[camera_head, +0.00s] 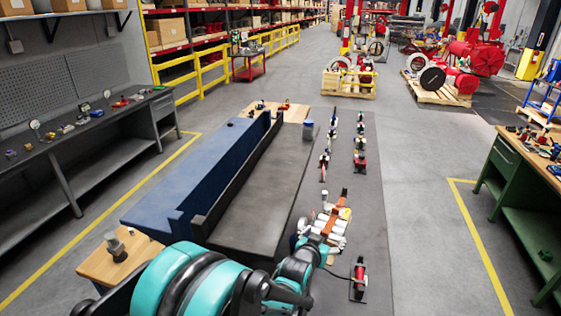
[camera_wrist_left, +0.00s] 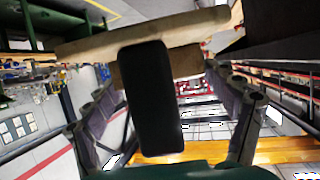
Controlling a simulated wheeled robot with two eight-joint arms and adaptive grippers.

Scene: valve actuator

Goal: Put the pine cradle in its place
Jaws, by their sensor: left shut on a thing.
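My left gripper (camera_head: 316,243) is over the dark mat (camera_head: 377,190) beside the long bench, near several white cylinders (camera_head: 332,225). In the left wrist view, its two dark fingers stand on either side of a pale wooden piece, which I take for the pine cradle (camera_wrist_left: 190,34). It has a long bar across the top and a block below it, and the gripper is shut on it. A black rectangular part (camera_wrist_left: 150,105) covers the middle of that view and hides part of the wood. In the head view I cannot make out the cradle clearly. My right gripper is not in view.
A long bench with a blue side (camera_head: 190,175) and dark bed (camera_head: 255,185) runs along the left of the mat. Rows of small fittings (camera_head: 360,140) stand on the mat. A green workbench (camera_head: 525,175) is at right, with clear floor between.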

